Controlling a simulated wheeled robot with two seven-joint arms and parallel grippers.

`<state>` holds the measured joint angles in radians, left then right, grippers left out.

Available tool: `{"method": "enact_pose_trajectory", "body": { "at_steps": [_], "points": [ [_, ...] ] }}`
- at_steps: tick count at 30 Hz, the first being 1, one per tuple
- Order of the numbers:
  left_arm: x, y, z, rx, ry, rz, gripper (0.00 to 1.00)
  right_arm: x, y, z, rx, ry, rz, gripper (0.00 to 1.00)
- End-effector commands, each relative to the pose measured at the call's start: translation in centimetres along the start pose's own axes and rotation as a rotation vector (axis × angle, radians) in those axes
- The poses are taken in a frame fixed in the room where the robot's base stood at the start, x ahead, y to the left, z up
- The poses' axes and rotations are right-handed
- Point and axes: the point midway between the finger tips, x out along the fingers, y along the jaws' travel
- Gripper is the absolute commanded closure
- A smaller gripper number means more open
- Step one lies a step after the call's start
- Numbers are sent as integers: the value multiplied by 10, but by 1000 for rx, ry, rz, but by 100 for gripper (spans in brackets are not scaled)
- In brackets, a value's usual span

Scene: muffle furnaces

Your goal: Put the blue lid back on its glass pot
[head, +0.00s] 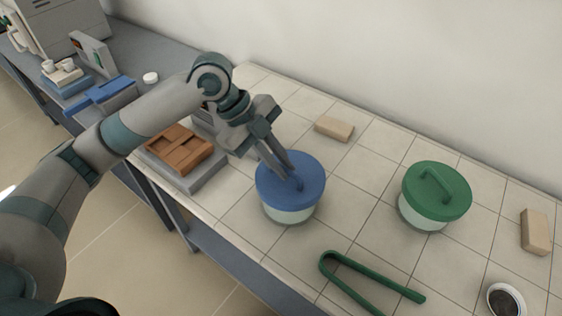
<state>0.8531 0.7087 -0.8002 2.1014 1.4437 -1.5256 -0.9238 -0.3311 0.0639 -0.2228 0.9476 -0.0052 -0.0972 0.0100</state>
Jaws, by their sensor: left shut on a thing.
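The blue lid (278,184) sits over the glass pot (288,214) on the tiled bench. From this angle the lid looks level and lined up with the pot's rim, but I cannot tell if it is fully seated. My left gripper (292,180) comes down from the upper left and is shut on the lid's handle, which its fingers mostly hide. My right gripper does not show.
A second pot with a green lid (437,192) stands to the right. Green tongs (370,284) lie in front. Beige blocks (334,128) (535,232) lie behind and at far right. A dark-filled dish (505,300) is at lower right. A brown wooden piece (180,149) rests on a grey device at left.

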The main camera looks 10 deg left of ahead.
Motion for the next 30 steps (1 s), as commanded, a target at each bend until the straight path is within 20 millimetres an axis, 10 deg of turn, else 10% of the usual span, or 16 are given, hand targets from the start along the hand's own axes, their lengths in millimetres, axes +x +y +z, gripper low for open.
{"method": "enact_pose_trajectory", "body": {
  "at_steps": [27,30],
  "points": [
    [8,2,5,0,0,0,100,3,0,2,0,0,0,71],
    [8,2,5,0,0,0,68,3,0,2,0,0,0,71]
  ]
}}
